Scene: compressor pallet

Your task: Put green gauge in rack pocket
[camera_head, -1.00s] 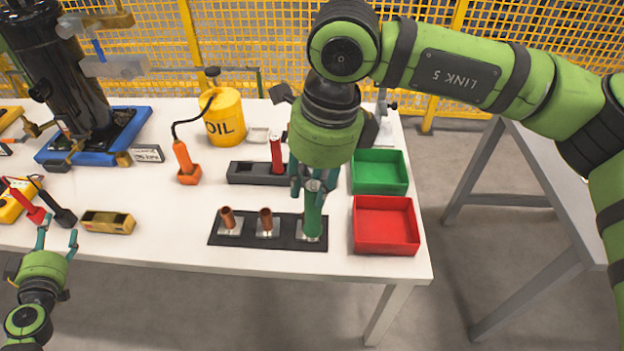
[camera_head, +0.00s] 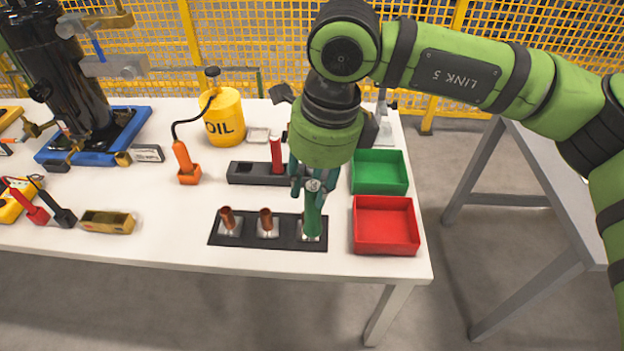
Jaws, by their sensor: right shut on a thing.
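The green gauge (camera_head: 313,222) is an upright green cylinder at the right end of a black strip (camera_head: 254,242). Its lower end is over or in a copper-tube fitting there; the exact contact is hidden. My right gripper (camera_head: 313,187) comes down from above and is shut on the gauge's upper part. The dark grey rack (camera_head: 235,179) lies behind the strip, up and left of the gripper. A red gauge (camera_head: 277,153) stands in it, and an empty-looking pocket (camera_head: 245,168) shows toward its left. The rack's right end is partly hidden by the gripper. My left gripper is out of view.
A green bin (camera_head: 380,189) and a red bin (camera_head: 384,252) stand just right of the gripper. Copper tubes (camera_head: 266,221) stand on the strip. An orange tool (camera_head: 185,163) and a yellow oil can (camera_head: 226,118) are farther left. Bare table lies between rack and strip.

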